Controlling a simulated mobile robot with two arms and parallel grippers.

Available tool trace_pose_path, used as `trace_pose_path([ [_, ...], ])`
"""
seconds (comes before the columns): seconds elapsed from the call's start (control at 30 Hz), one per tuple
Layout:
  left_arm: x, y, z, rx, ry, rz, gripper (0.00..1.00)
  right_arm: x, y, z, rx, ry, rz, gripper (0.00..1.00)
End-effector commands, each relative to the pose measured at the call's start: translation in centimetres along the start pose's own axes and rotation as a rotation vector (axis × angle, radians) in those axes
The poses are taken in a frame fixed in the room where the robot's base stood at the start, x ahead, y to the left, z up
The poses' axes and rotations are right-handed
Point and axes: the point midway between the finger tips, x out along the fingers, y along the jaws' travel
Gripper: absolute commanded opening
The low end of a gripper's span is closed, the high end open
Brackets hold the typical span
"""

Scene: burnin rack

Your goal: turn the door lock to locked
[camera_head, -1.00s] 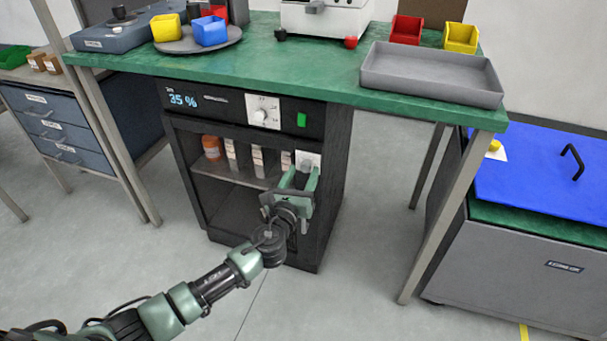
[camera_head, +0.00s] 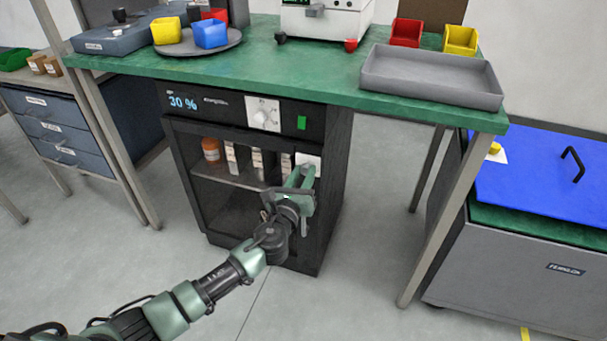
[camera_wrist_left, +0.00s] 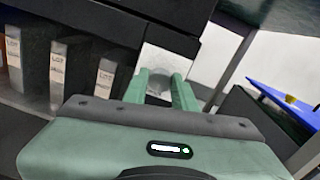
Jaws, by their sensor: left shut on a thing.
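The cabinet (camera_head: 334,140) stands under the green bench, with a glass-fronted door that shows bottles and boxes behind it. The door lock has a pale square plate (camera_head: 309,162) at the door's upper right; the plate also shows in the left wrist view (camera_wrist_left: 165,62). My left gripper (camera_head: 300,178) is at this plate, its two green fingers shut on the lock's knob. In the left wrist view the fingers (camera_wrist_left: 161,88) reach up to the plate, and the knob between them is mostly hidden. The lock's markings cannot be read. My right gripper is not in view.
The green bench (camera_head: 300,70) overhangs the cabinet, with a grey tray (camera_head: 430,75) on top. A bench leg (camera_head: 440,210) and a blue-lidded chest (camera_head: 540,180) stand at the right. The floor in front is clear.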

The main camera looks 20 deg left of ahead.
Motion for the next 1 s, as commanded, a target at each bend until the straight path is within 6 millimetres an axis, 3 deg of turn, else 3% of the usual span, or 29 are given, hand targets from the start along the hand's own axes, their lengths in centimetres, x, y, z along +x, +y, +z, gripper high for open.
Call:
trace_pose_path([
  [0.27,0.0,0.0,-0.1,-0.162,0.007,0.002,0.00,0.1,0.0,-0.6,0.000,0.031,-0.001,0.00],
  [1.0,0.0,0.1,-0.1,-0.861,0.033,0.008,0.00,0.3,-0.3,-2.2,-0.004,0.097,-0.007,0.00],
])
